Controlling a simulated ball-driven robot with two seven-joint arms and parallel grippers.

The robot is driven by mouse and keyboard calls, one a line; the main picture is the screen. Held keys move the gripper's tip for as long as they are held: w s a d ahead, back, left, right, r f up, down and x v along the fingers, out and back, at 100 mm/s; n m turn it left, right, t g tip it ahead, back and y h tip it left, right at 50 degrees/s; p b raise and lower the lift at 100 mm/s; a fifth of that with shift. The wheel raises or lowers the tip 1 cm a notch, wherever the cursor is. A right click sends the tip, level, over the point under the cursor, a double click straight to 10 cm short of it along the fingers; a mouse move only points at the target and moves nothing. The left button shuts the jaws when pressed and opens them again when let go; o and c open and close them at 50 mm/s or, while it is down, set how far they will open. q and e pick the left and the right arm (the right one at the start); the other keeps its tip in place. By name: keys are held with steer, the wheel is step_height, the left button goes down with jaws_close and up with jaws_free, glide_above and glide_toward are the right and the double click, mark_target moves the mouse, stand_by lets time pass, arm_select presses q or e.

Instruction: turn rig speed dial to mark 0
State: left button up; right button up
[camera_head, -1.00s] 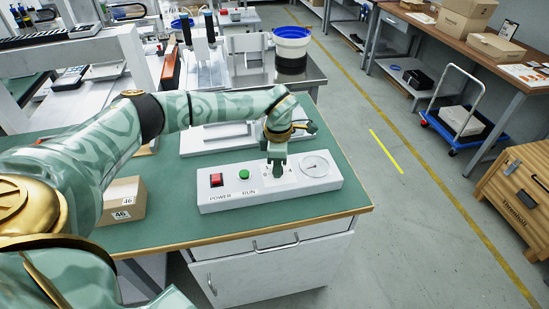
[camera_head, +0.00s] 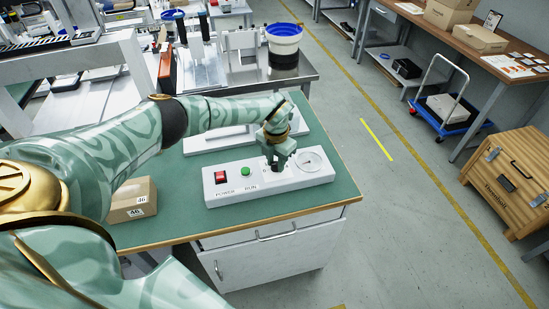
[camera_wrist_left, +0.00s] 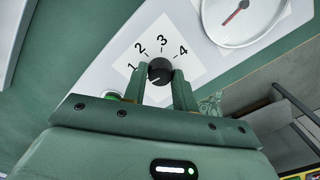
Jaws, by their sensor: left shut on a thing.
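The rig control box (camera_head: 230,199) is a white panel on the green bench. Its black speed dial (camera_wrist_left: 159,68) sits on a white plate with marks 1, 2, 3 and 4 visible in the left wrist view. Mark 0 is hidden there by my gripper. A faint light line on the knob seems to point toward the lower left. My left gripper (camera_head: 277,165) points down at the dial, and in the left wrist view its fingers (camera_wrist_left: 160,82) are shut on the knob from both sides. In the head view the gripper covers the dial. My right gripper is not in view.
A red POWER switch (camera_head: 220,176), a green RUN button (camera_head: 245,171) and a round gauge (camera_head: 309,161) flank the dial closely. A cardboard box (camera_head: 133,200) sits left on the bench. A white plate-like fixture (camera_head: 215,140) lies behind the panel.

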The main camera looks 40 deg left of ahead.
mark_target(276, 164)
arm_select(q)
steer(key=shift+r+n+p, duration=0.1)
steer(key=shift+n+p, duration=0.3)
steer(key=shift+n, duration=0.5)
steer(key=o, duration=1)
steer(key=shift+c, duration=0.2)
step_height(276, 164, up, 16)
steer(key=p, duration=0.4)
steer(key=shift+p, duration=0.4)
